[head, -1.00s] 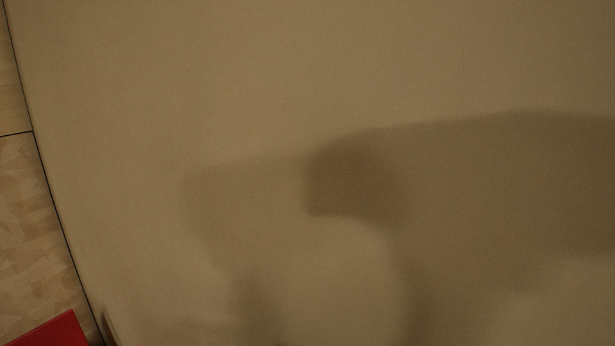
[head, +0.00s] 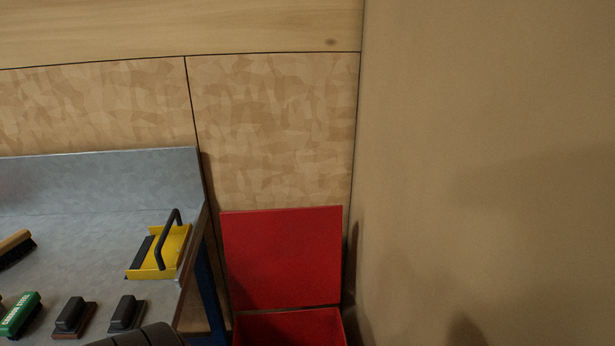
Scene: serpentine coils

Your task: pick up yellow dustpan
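The yellow dustpan (head: 172,250) lies on the grey metal workbench (head: 85,235), near its right end. Its black handle arches up over the yellow pan, and a dark strip lies along the pan's left side. Nothing is seen touching it from above. Neither of my grippers can be made out in the head view.
A brush with a wooden back (head: 14,243), a green brush (head: 20,315) and two dark-handled blocks (head: 73,316) lie on the bench. An open red box (head: 281,258) stands right of the bench, by the plain wall (head: 490,120). A dark rounded shape at the bottom edge is unclear.

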